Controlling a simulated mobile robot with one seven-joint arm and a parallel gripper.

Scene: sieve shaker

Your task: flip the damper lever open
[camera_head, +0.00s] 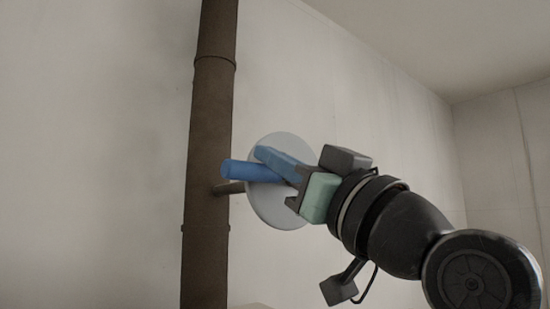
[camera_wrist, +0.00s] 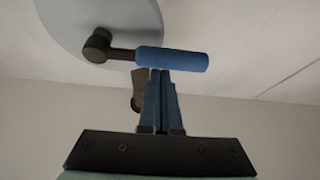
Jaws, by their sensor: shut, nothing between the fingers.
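The damper lever has a blue cylindrical handle (camera_head: 243,170) beside the brown pipe. In the wrist view the handle (camera_wrist: 172,60) lies nearly level, its dark arm running left to a round hub (camera_wrist: 97,45) on a pale disc (camera_wrist: 70,22). The disc (camera_head: 293,205) also shows in the head view, behind the fingers. My gripper (camera_head: 262,153) has blue fingers, shut and empty, overlapping the lever in the head view. In the wrist view my fingertips (camera_wrist: 162,73) end just below the handle; I cannot tell whether they touch it.
A brown vertical pipe (camera_head: 207,130) with banded joints stands left of the lever. A short dark shaft (camera_head: 228,188) joins the pipe toward the disc. Pale walls stand behind, and the space to the right of my arm looks clear.

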